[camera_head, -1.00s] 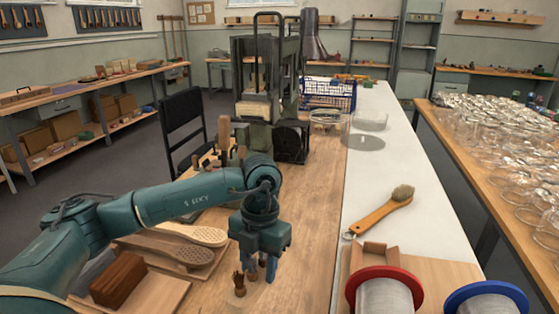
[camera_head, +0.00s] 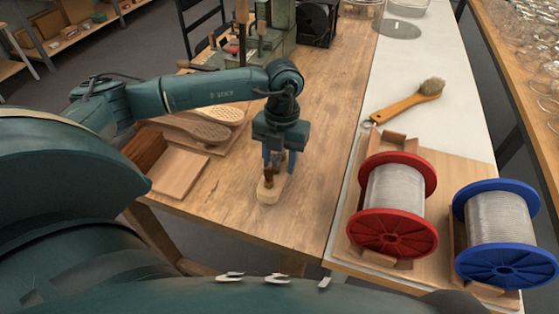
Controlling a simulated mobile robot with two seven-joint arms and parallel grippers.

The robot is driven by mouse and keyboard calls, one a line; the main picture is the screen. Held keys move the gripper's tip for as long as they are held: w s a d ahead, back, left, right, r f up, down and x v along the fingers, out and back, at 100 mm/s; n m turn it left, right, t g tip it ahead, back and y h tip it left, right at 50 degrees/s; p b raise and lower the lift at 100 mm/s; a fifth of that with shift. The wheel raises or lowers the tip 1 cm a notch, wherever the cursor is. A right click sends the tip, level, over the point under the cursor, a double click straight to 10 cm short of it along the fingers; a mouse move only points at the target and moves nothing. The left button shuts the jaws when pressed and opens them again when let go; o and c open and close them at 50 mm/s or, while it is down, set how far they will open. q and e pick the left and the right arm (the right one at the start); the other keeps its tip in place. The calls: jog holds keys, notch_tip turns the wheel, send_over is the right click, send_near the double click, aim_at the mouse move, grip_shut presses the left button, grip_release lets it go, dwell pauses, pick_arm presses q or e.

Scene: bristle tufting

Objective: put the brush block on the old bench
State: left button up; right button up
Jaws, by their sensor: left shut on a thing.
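My left gripper (camera_head: 275,160) points down over the wooden bench (camera_head: 225,215). It is shut on the brush block (camera_head: 269,193), a small pale wooden piece with a rounded near end and a dark brown knob-like part on top. The fingers hide part of the block, so the exact grip is unclear. The block is at or just above the bench top; I cannot tell whether it touches. My right gripper is out of view.
Perforated oval wooden boards (camera_head: 196,130) and a flat board (camera_head: 180,172) lie left of the gripper. A red spool (camera_head: 395,195), a blue spool (camera_head: 498,225) and a long-handled brush (camera_head: 410,100) are to the right. Bare bench lies around the block.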

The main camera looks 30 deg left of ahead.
pick_arm(q)
jog(key=shift+f, duration=0.65)
jog(key=shift+f, duration=0.1)
jog(key=o, duration=1.1)
jog(key=shift+c, duration=0.2)
jog(key=r, duration=0.4)
jog(key=w+r, duration=0.1)
jog(key=r, duration=0.7)
jog(key=shift+w+a, duration=0.15)
jog(key=shift+w, duration=0.05)
